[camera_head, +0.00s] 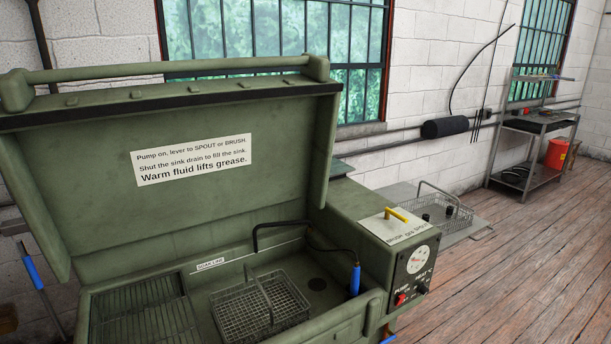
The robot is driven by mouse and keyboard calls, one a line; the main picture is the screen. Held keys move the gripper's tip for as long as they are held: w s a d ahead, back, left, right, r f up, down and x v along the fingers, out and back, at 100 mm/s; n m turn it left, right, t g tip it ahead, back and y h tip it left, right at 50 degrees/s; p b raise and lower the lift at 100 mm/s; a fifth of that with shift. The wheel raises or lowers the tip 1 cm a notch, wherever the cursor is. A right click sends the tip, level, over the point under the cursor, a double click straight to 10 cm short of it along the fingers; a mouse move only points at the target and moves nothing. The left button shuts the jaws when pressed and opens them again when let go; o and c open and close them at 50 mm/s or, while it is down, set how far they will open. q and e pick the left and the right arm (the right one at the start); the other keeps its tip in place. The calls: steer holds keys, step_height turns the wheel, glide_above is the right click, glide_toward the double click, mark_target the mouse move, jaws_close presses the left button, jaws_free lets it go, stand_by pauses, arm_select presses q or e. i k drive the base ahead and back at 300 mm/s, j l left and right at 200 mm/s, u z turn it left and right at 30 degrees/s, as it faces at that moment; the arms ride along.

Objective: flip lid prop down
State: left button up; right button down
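A green parts washer stands in front of me with its lid (90,150) raised and tilted back. The lid carries a white instruction label (192,159) inside and a bar along its top edge. A thin rod with a blue sleeve (33,272) slants beside the washer's left side. It looks like the lid prop, but I cannot tell where its ends attach. Neither of my grippers is in view.
The open sink holds a wire basket (258,308), a slatted rack (138,308), a black spout (280,226) and a blue-handled brush (354,280). A control box (408,266) with a yellow lever (397,214) sits right.

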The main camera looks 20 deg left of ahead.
mark_target(28, 261)
steer(key=k+j+u, duration=0.1)
steer(key=j+u, duration=0.2)
steer(key=j, duration=1)
steer(key=j+u, duration=0.3)
steer(key=j, duration=1.05)
steer(key=i+j, duration=0.2)
steer(key=j, duration=0.2)
steer(key=i+j, duration=0.2)
steer(key=j, duration=0.15)
steer(key=j+z, duration=0.15)
steer(key=j, duration=0.3)
